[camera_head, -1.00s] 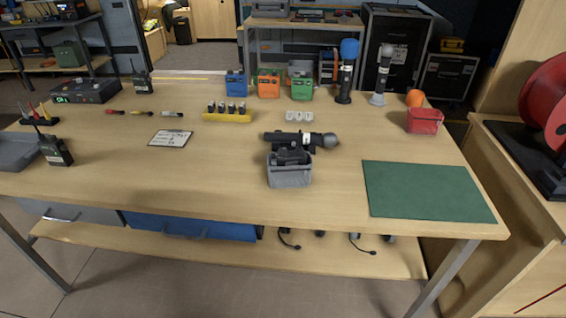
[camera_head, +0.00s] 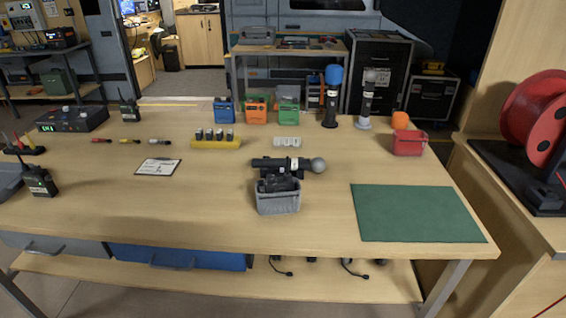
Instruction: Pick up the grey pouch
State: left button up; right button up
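The grey pouch (camera_head: 278,203) stands upright near the front middle of the wooden table (camera_head: 200,220). It is open at the top, and dark items (camera_head: 278,184) show inside it. A black microphone with a grey round head (camera_head: 317,165) lies just behind the pouch. Neither of my grippers is in view.
A green mat (camera_head: 417,213) lies to the right of the pouch, and a red bin (camera_head: 409,142) stands behind the mat. A clipboard (camera_head: 158,167) and a walkie-talkie (camera_head: 39,182) are to the left. The table between clipboard and pouch is clear.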

aim_at(287, 203)
jog(key=z, duration=0.5)
jog(key=k, duration=0.6)
jog(key=z, duration=0.8)
jog(key=i, duration=1.1)
jog(key=u, duration=0.85)
